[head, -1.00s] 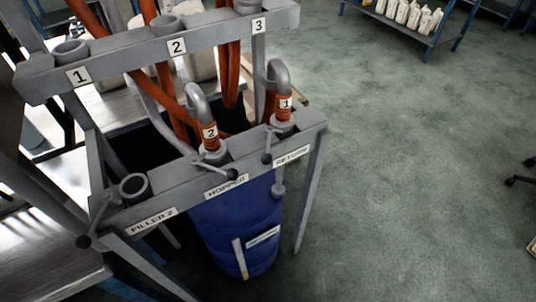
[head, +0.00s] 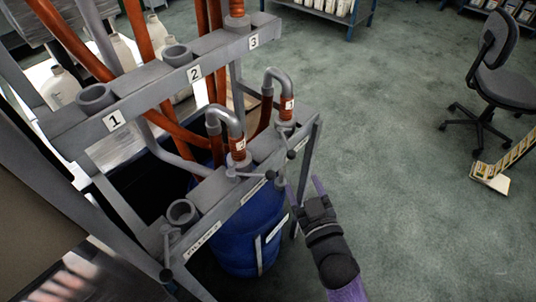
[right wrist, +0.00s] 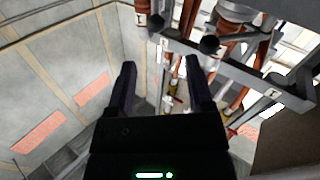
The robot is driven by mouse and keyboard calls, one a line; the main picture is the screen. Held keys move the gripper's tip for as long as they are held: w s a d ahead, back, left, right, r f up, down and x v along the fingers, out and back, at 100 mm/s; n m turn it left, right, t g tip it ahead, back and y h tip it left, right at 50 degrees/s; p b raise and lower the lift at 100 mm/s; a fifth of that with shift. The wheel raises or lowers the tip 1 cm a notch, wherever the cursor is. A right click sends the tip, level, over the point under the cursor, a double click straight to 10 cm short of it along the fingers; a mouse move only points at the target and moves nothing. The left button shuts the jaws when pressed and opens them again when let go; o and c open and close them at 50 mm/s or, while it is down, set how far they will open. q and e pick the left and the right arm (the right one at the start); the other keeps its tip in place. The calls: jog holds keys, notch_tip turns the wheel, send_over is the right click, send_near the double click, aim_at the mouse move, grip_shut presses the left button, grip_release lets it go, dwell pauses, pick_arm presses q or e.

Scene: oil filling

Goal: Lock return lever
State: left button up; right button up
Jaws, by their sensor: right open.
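The return lever (head: 291,154) is a grey rod with a dark ball knob, beside the collar under the right-hand hose elbow on the rack's front beam. My right gripper (head: 303,186) is open and empty, in front of the beam, with its fingers pointing toward the lever and apart from it. The return label is hardly readable from here. My left gripper is not in view.
The hopper lever (head: 270,174) sits just left on the same beam, and the filler lever (head: 167,273) is at its near end. A blue barrel (head: 250,238) stands under the beam. An office chair (head: 490,85) is at right; the floor between is clear.

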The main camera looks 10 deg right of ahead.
aim_at(293, 156)
jog(key=w, duration=0.2)
jog(key=w+b, duration=0.1)
jog(key=w, duration=0.5)
jog(key=shift+w+f+b, duration=0.25)
jog(key=shift+b, duration=0.1)
jog(key=shift+w+r, duration=0.1)
jog(key=shift+w, duration=0.4)
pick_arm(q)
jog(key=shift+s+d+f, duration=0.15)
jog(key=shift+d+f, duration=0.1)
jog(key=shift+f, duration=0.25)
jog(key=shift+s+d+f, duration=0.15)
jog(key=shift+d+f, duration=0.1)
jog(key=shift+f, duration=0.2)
pick_arm(e)
grip_shut()
